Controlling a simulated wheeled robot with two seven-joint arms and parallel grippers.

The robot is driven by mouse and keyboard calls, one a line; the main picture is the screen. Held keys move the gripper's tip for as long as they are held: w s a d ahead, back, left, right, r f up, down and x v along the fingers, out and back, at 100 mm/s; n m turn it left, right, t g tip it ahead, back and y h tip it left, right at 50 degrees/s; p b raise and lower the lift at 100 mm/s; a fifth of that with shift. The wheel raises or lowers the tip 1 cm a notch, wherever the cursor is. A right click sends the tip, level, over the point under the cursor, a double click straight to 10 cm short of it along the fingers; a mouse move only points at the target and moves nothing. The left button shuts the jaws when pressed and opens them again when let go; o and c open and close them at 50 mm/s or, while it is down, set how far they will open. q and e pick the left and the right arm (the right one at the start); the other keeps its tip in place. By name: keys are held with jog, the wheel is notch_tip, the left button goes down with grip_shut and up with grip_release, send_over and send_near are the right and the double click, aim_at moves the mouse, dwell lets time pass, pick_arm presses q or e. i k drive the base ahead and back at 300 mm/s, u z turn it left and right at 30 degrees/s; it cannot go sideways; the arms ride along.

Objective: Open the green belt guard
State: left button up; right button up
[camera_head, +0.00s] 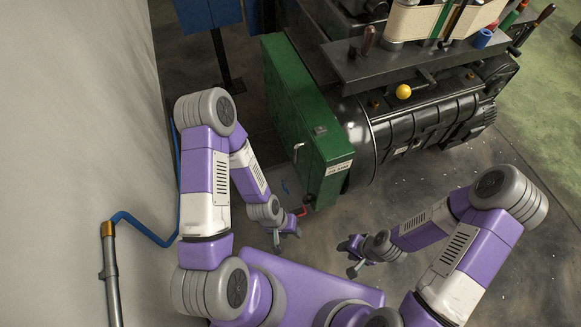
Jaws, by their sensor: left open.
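The green belt guard (309,117) is a tall box-shaped cover at the left end of the black machine, and it looks closed. A small light handle (297,151) is on its face toward my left arm, and a pale label is near its lower corner. My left gripper (286,236) is open and empty, below and to the left of the guard's lower end, apart from the handle. My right gripper (349,257) is to the right and lower, over the floor and apart from the guard; its fingers are small and dark, so its opening is unclear.
The black motor (415,125) and a dark shelf (400,62) with tools stand right of the guard. A yellow ball knob (403,91) sticks out there. A grey wall and a blue pipe (140,226) are on the left.

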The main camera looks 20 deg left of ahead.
aim_at(290, 146)
jog(key=z, duration=2.1)
jog(key=i, duration=0.45)
jog(key=u, duration=4)
jog(key=i, duration=0.55)
jog(key=z, duration=0.15)
